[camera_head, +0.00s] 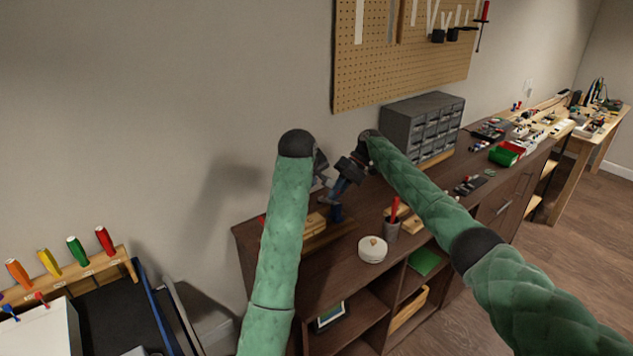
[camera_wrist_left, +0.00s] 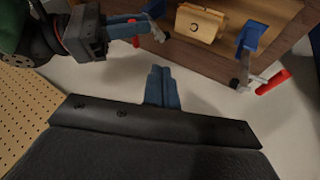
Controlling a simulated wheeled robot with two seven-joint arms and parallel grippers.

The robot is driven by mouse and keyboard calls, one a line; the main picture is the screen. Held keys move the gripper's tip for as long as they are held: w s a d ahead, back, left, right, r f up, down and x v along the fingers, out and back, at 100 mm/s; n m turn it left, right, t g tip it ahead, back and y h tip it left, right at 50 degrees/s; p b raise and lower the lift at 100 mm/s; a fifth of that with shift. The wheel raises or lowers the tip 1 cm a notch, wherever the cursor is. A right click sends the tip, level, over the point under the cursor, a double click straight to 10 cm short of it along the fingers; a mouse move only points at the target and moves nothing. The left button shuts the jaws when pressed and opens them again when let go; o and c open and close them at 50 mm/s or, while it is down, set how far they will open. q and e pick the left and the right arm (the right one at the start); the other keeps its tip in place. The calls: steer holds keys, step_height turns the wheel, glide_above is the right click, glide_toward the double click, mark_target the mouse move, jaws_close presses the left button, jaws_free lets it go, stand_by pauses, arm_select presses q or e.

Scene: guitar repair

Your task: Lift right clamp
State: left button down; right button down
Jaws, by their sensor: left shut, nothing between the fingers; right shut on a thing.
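My right gripper (camera_head: 336,212) is above the far left end of the brown cabinet, and its blue fingers (camera_wrist_left: 126,28) show at the upper left of the left wrist view. It is shut on a clamp with a blue pad (camera_wrist_left: 155,8) and a red end (camera_wrist_left: 135,42). I cannot tell whether this clamp touches the wooden board (camera_wrist_left: 222,50). A second clamp (camera_wrist_left: 248,42), with a blue jaw and red handle, is at the board's edge. My left gripper (camera_wrist_left: 162,88) is shut and empty, apart from both clamps. My left arm hides part of this area in the head view.
A pale wooden block (camera_wrist_left: 200,22) lies on the board. The pegboard (camera_head: 400,65) hangs behind. My arms are close together.

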arm_select(q)
steer(key=w+d+f, duration=0.1)
steer(key=w+f, duration=0.1)
steer(key=w+d+f, duration=0.1)
steer(key=w+f, duration=0.1)
steer(key=w+d+f, duration=0.1)
steer(key=w+f, duration=0.2)
steer(key=shift+d+f, duration=0.1)
steer(key=shift+d, duration=0.3)
steer(key=shift+w+d, duration=0.2)
steer(key=shift+d, duration=0.15)
steer(key=shift+d, duration=0.1)
